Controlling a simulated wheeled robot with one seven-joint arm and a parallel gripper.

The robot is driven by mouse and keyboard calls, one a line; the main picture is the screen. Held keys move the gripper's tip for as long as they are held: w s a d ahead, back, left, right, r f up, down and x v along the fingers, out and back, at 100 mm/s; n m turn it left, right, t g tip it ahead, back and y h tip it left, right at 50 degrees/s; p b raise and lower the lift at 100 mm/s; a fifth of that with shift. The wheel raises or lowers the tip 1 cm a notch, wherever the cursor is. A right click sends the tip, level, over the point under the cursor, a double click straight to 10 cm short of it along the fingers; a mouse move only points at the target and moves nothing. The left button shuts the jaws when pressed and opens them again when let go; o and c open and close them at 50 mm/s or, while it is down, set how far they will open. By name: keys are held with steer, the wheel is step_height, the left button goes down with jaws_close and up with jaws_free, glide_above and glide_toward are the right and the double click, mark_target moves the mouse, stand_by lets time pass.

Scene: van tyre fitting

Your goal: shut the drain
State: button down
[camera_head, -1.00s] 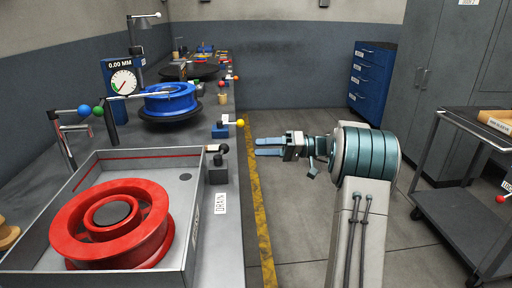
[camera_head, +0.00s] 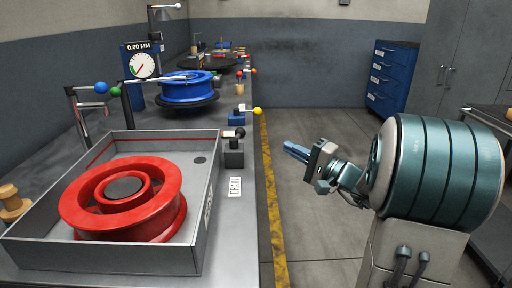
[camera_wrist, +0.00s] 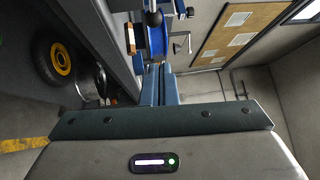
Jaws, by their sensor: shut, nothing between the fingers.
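The drain valve (camera_head: 234,155) is a grey block with a black-knobbed lever (camera_head: 235,133) on the bench, just right of the metal tank (camera_head: 205,225). The DRAIN label (camera_head: 236,187) lies in front of it. A red wheel rim (camera_head: 165,215) lies in the tank. My gripper (camera_head: 290,147) is shut and empty, over the floor to the right of the valve and apart from it. In the wrist view its blue fingers (camera_wrist: 160,85) are together. I cannot make out the valve in that view.
A blue-based lever with a yellow knob (camera_head: 257,111) stands farther back on the bench edge. Beyond are a blue rim (camera_head: 187,85) and gauge (camera_head: 141,65). A wooden piece (camera_head: 10,200) is left of the tank.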

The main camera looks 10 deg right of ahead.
mark_target(240, 132)
steer(key=w+a+m+t+h+b, duration=0.1)
steer(key=w+a+m+h+b, duration=0.1)
steer(key=w+a, duration=0.5)
steer(key=shift+w+a+r+m+t, duration=0.15)
steer(key=shift+a+r+m+t, duration=0.15)
steer(key=shift+a+m, duration=0.35)
